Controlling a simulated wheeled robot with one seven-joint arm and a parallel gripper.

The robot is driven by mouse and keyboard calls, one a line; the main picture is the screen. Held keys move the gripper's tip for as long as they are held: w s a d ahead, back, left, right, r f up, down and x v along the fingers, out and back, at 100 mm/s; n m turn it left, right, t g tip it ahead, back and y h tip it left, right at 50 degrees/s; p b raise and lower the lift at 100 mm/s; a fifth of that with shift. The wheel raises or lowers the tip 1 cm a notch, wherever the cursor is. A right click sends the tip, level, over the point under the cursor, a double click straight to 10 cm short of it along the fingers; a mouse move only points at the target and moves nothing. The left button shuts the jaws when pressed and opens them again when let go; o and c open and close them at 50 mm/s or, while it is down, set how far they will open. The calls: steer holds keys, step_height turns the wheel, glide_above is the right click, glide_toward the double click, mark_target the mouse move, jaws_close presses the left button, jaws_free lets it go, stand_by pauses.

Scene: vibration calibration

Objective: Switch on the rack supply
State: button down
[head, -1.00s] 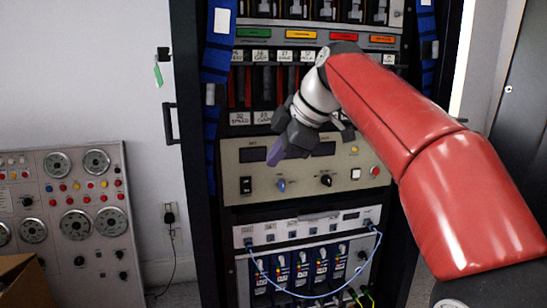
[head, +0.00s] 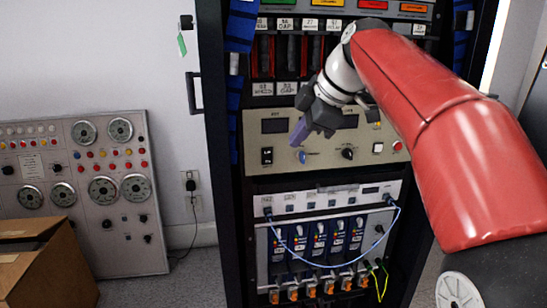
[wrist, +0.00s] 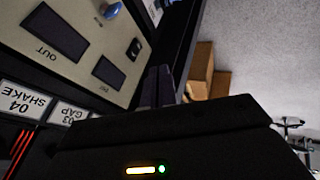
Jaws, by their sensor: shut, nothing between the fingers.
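The beige supply panel (head: 374,135) sits in the black rack, with two dark displays. A black rocker switch (head: 267,156) is at its lower left, with a blue knob (head: 303,157) and a black knob (head: 347,153) to its right. I cannot tell the switch's position. My gripper (head: 298,134) is shut and empty in front of the panel, its fingertips up and right of the switch in the head view. In the wrist view the fingers (wrist: 158,87) show dark beside the panel; the switch (wrist: 134,48) and blue knob (wrist: 112,9) are visible, apart from them.
Labelled slots (head: 287,88) are above the panel, and a white unit (head: 325,199) with a looping blue cable is below. A rack door handle (head: 193,92) sticks out at left. A gauge console (head: 80,190) and cardboard box (head: 40,262) stand further left.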

mark_target(265, 161)
steer(key=x, duration=0.3)
steer(key=w+x, duration=0.1)
steer(key=x, duration=0.3)
steer(key=w+x, duration=0.1)
steer(key=x, duration=0.3)
steer(key=shift+w+a+r, duration=0.1)
steer(key=shift+w+r, duration=0.05)
steer(key=shift+r, duration=0.1)
steer(key=shift+w+a+f, duration=0.1)
steer(key=shift+w+a, duration=0.05)
steer(key=shift+w, duration=0.5)
steer(key=b, duration=0.1)
steer(key=f+b, duration=0.1)
steer(key=shift+w+t+b, duration=0.2)
steer(key=shift+t+b, duration=0.1)
steer(key=shift+r+p, duration=1.25)
steer(key=shift+r, duration=0.05)
steer(key=shift+a, duration=0.1)
